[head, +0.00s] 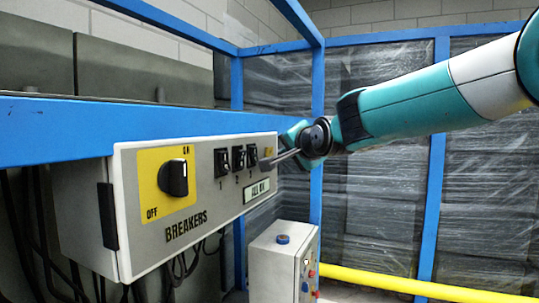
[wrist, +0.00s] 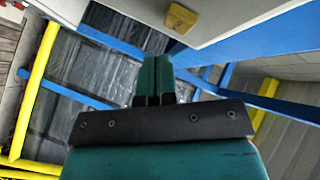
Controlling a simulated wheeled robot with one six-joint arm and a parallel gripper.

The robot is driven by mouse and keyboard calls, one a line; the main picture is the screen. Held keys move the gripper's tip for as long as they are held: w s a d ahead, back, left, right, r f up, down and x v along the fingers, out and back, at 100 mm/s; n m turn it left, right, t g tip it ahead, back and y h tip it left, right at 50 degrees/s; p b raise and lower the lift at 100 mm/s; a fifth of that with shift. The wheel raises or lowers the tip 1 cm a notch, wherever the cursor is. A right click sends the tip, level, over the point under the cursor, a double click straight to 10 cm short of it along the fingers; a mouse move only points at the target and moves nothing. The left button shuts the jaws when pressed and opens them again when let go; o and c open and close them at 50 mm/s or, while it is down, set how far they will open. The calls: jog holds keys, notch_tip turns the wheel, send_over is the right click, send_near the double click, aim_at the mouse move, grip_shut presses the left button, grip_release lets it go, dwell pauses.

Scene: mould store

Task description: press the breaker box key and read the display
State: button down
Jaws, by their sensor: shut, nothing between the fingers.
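The grey breaker box (head: 222,208) hangs from a blue rail in the head view. Its small yellow key (head: 268,152) is at the right end of its face, beside three black switches (head: 237,160). The key also shows in the wrist view (wrist: 181,18), near the top. The display (head: 257,190) below the switches seems to read "ALL ON"; its text is small. My gripper (head: 291,132) is at the box's right end. In the wrist view my gripper (wrist: 154,60) is shut and empty, its teal fingertips below and left of the key with a visible gap; contact is not seen.
A black rotary knob (head: 174,178) sits on a yellow ON/OFF plate. A control pedestal (head: 270,262) with coloured buttons stands below. Blue posts (head: 433,180), a yellow rail (head: 400,283) and wrapped stacks (head: 375,200) are behind. Cables hang under the box.

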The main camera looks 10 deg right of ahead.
jog(key=shift+s+d+b, duration=0.5)
jog(key=shift+s+d, duration=0.15)
jog(key=shift+d, duration=0.25)
jog(key=shift+s+d+b, duration=0.45)
jog(key=shift+s+d, duration=0.2)
jog(key=shift+d, duration=0.2)
jog(key=s+a+f+n+g+b, duration=0.2)
jog(key=s+f+n+g, duration=0.3)
jog(key=s+f, duration=0.5)
jog(key=s+a+f+n+g+y+b, duration=0.1)
jog(key=s+f+n+g, duration=0.4)
jog(key=s+f, duration=0.6)
jog(key=s+a+f+n+g+b, duration=0.3)
jog(key=s+f+n+g+b, duration=0.2)
jog(key=s+f, duration=0.5)
jog(key=s+n, duration=0.1)
jog(key=s, duration=0.5)
jog(key=shift+s+a+f+n+y, duration=0.15)
jog(key=shift+s+a+n+y, duration=0.15)
jog(key=shift+s+n, duration=0.1)
